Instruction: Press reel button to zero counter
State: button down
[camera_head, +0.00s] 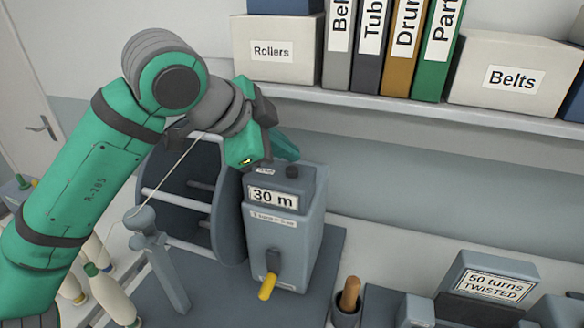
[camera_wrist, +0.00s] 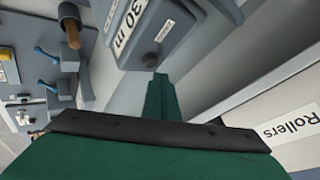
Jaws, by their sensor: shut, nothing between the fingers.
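The reel's counter box (camera_head: 285,232) is a grey-blue housing with a "30 m" label (camera_head: 273,197) on its upper front and a yellow-handled crank (camera_head: 268,287) low on its front. A dark round button (camera_head: 292,171) sits on its top and also shows in the wrist view (camera_wrist: 166,31). The dark reel (camera_head: 185,190) stands left of the box. My green gripper (camera_head: 288,148) is shut and empty, just above and behind the box top, close to the button but apart from it. The wrist view shows its closed fingertips (camera_wrist: 160,78) beside the box.
A shelf (camera_head: 400,108) with a Rollers box (camera_head: 277,70), binders and a Belts box (camera_head: 515,95) runs above and behind. Bobbins (camera_head: 110,295) stand at lower left. A cup with a wooden handle (camera_head: 350,295) and a "50 turns twisted" device (camera_head: 495,285) stand at right.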

jog(key=shift+f, duration=0.1)
jog(key=shift+w+f, duration=0.15)
jog(key=shift+f, duration=0.15)
jog(key=shift+w, duration=0.1)
jog(key=shift+d, duration=0.1)
jog(key=shift+f, duration=0.1)
jog(key=shift+a+f, duration=0.1)
jog(key=shift+a, duration=0.15)
